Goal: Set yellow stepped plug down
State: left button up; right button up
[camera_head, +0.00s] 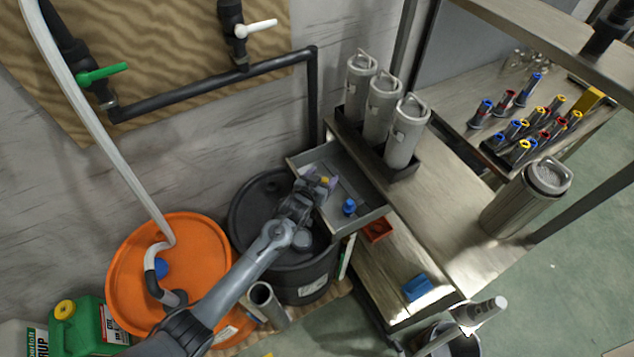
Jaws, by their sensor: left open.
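The yellow stepped plug (324,180) shows as a small yellow spot at my left gripper's tip, over the grey divided tray (374,217). My left gripper (322,184) is open and reaches over the tray's left part from the lower left. The plug is small and partly hidden by the gripper, so I cannot tell whether it touches the tray floor or a finger. A blue stepped plug (349,207) stands in the tray to the lower right of the gripper. My right gripper is not in view.
A black drum (248,205) stands below my left arm, beside an orange drum (202,237). Grey canisters (383,107) stand in a rack behind the tray. A red-orange bin (377,230) and blue block (417,287) are nearby. The bench (455,195) has free room right of the tray.

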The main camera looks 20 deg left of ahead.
pick_arm(q)
jog(key=shift+r, duration=0.5)
jog(key=shift+s+r+p, duration=0.2)
jog(key=shift+s+p, duration=0.05)
jog(key=shift+p, duration=0.05)
jog(key=s+r+g, duration=0.1)
jog(key=s+g, duration=0.2)
jog(key=s, duration=1)
jog(key=s+a+r+m+g+p, duration=0.1)
jog(key=s+g, duration=0.2)
jog(key=s, duration=1)
jog(key=s+a+r+g+p, duration=0.1)
jog(key=s+r+g, duration=0.1)
jog(key=s, duration=1.2)
jog(key=shift+g+y, duration=0.3)
jog(key=shift+g, duration=0.6)
jog(key=shift+r, duration=0.1)
notch_tip(320, 180, up, 27)
jog(key=p, duration=2.7)
jog(key=shift+r, duration=0.15)
